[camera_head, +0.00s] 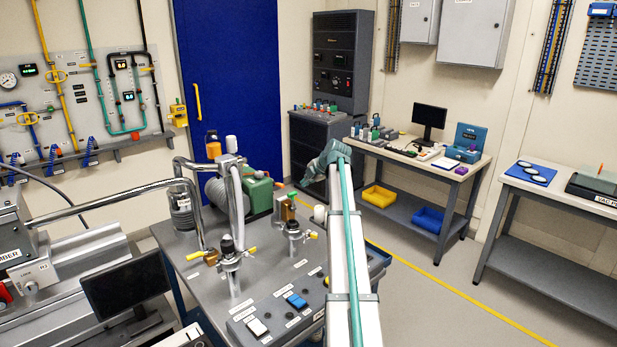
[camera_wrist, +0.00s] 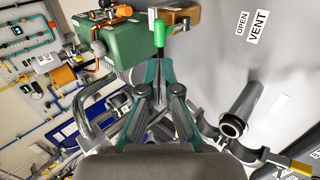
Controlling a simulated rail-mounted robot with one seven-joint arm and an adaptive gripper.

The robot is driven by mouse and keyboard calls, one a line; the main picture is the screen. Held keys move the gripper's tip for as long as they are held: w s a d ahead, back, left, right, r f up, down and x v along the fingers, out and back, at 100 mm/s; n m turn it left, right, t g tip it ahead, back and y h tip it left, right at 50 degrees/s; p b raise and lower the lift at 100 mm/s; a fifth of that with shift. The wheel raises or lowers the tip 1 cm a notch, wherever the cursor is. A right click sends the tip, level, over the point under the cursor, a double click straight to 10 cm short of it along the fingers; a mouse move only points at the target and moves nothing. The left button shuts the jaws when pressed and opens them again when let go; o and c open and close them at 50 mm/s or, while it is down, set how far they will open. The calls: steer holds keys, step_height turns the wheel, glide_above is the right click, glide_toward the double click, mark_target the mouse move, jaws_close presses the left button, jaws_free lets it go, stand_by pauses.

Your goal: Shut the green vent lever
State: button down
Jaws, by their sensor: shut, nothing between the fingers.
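The green vent lever (camera_wrist: 159,33) shows in the wrist view as a bright green grip standing just beyond my fingertips. Its lower part is partly hidden by the fingers. My gripper (camera_wrist: 158,66) is shut and empty, with its tips close to the lever; I cannot tell whether they touch. White labels reading OPEN (camera_wrist: 242,24) and VENT (camera_wrist: 260,22) lie on the grey bench top right of the lever.
In the wrist view a green box-shaped unit (camera_wrist: 130,42) and a brown block (camera_wrist: 178,18) stand near the lever. A metal pipe fitting (camera_wrist: 232,126) is at right, by a yellow handle (camera_wrist: 301,167). In the head view bent pipework (camera_head: 112,196) stands left of my arm.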

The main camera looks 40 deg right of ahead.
mark_target(293, 193)
steer(key=p+x, duration=0.3)
steer(key=x, duration=0.6)
steer(key=shift+w, duration=0.1)
steer(key=shift+w+g, duration=0.2)
steer(key=shift+g, duration=0.2)
